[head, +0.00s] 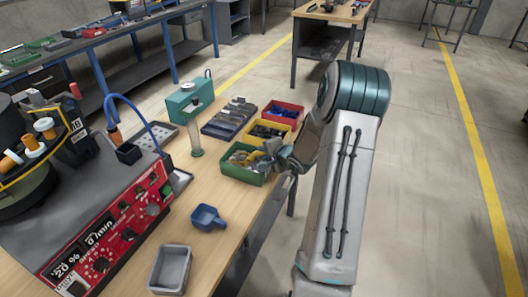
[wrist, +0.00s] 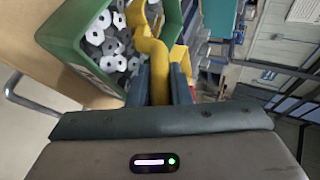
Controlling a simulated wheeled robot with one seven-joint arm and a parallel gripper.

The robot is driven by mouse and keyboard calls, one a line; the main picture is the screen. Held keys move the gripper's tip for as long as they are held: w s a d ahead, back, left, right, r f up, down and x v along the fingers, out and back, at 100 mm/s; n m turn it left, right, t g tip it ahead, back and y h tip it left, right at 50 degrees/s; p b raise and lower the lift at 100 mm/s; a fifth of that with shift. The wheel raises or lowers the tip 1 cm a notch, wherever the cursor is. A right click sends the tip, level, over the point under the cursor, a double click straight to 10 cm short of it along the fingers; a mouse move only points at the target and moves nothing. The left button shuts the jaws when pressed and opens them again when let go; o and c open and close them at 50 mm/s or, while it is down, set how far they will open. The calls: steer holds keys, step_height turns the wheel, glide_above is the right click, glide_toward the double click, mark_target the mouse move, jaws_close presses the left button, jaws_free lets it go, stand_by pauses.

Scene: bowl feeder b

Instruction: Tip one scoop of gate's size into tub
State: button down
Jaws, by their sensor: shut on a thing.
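My gripper (head: 281,158) is at the right side of the green bin (head: 240,176), at the table's edge. In the wrist view, its fingers (wrist: 160,84) are shut on the handle of a yellow scoop (wrist: 153,52). The scoop reaches over the rim of the green bin (wrist: 68,50), which holds many grey-white ring-like parts (wrist: 110,45). The view does not show clearly what the scoop's bowl holds. A grey open tub (head: 170,268) stands at the table's front and looks empty. I cannot make out the gate.
Yellow (head: 266,143) and red (head: 284,107) bins stand behind the green bin. A blue scoop-like cup (head: 208,217) lies between green bin and tub. The red control panel (head: 118,232) and feeder bowl (head: 22,190) are at left. A clear cylinder (head: 196,140) stands upright. Bare tabletop surrounds the blue cup.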

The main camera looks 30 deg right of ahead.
step_height(320, 180, up, 6)
steer(key=p, duration=0.3)
step_height(320, 180, up, 5)
steer(key=p, duration=0.5)
steer(key=shift+s+d+f, duration=0.1)
steer(key=shift+s+f, duration=0.05)
steer(key=shift+f, duration=0.05)
